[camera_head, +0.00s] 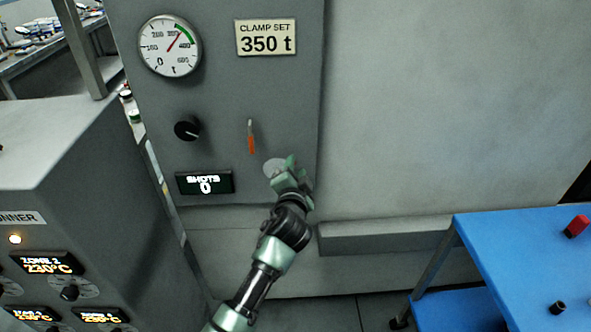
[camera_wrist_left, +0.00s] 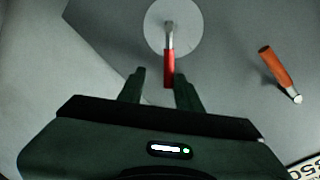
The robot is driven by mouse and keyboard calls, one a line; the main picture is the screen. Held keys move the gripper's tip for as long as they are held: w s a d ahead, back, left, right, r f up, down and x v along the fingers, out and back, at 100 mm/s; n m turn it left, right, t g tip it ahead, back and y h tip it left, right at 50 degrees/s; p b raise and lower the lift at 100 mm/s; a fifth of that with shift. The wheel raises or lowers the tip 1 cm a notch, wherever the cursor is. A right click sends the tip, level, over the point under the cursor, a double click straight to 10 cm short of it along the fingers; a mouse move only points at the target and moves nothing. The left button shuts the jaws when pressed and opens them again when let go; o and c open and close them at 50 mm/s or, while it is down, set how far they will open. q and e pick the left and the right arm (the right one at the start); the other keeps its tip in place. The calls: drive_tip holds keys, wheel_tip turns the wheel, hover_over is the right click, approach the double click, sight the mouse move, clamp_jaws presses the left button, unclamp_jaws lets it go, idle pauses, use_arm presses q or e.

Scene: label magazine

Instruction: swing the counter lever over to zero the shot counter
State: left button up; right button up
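The shot counter display (camera_head: 205,183) on the grey machine panel reads "SHOTS 0". To its right is a pale round plate (camera_head: 271,166), mostly behind my left gripper (camera_head: 285,168). In the left wrist view, a lever with a red handle (camera_wrist_left: 169,70) stands on this round plate (camera_wrist_left: 188,28). My left gripper is open, with its fingers on either side of the red handle's end and a gap showing around it. Whether a finger touches it I cannot tell. A second lever, with an orange handle (camera_head: 251,144), is up and left of the gripper in the head view.
A black knob (camera_head: 187,129), a dial gauge (camera_head: 170,46) and a "CLAMP SET 350 t" sign (camera_head: 266,37) are on the panel. A blue table (camera_head: 520,255) stands at right. A heater cabinet (camera_head: 60,235) stands at left.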

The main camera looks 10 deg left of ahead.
use_arm(q)
drive_tip(key=b+v, duration=0.1)
drive_tip(key=v, duration=0.6)
drive_tip(key=shift+s, duration=0.35)
